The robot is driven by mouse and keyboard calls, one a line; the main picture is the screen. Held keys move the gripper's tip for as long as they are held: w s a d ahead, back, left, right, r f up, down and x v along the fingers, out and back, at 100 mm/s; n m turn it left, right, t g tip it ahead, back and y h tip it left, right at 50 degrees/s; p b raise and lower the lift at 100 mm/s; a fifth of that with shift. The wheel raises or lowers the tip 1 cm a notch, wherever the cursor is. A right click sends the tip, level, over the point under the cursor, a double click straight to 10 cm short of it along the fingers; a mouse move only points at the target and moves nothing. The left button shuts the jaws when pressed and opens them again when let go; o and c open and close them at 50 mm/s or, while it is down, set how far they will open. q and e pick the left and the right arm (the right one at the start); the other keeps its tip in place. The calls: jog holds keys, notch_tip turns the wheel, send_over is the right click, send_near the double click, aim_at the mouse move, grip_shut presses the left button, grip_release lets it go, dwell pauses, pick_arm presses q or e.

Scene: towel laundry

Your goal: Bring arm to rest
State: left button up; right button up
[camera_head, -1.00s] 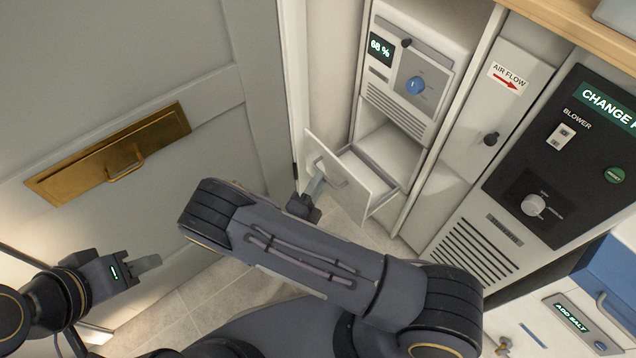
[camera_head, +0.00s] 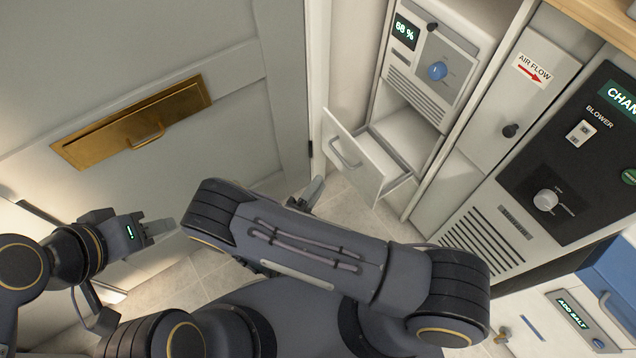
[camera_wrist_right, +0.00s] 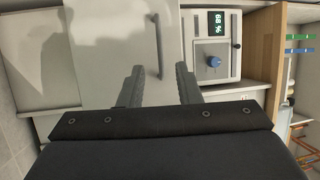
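My right arm stretches across the middle of the head view. Its gripper (camera_head: 314,192) is partly hidden behind my arm and sits below the open white drawer (camera_head: 362,165), apart from its handle (camera_head: 345,153). In the right wrist view the two fingers (camera_wrist_right: 159,86) are spread with nothing between them. The drawer's front and bar handle (camera_wrist_right: 156,46) lie beyond them. My left gripper (camera_head: 160,230) is at the lower left, holding nothing that I can see; its finger gap is unclear.
A machine panel with a blue knob (camera_head: 437,71) and a 68 % display is above the drawer. An air flow panel (camera_head: 510,95) and a black blower panel (camera_head: 550,165) stand to the right. A grey door with a brass plate (camera_head: 130,125) is at the left.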

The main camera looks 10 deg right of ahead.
dwell(0.3)
jog(key=s+d+r+m+g+y, duration=0.65)
jog(key=r+m+g, duration=0.2)
jog(key=m, duration=0.85)
jog(key=s+d+r+m+g+y, duration=0.55)
jog(key=d+r+m+g, duration=0.35)
jog(key=m, duration=0.8)
jog(key=s+a+r+m+t+y+p, duration=0.1)
jog(key=r+m+t+p, duration=0.3)
jog(key=r+p, duration=1.1)
jog(key=s+a+r+m+t+y+p, duration=0.2)
jog(key=r+m+t+y+p, duration=0.2)
jog(key=r+m+p, duration=0.5)
notch_tip(320, 180, up, 15)
jog(key=p, duration=0.7)
jog(key=shift+s+r+m+t+y, duration=0.2)
jog(key=shift+m+t+y, duration=0.1)
jog(key=shift+t, duration=0.05)
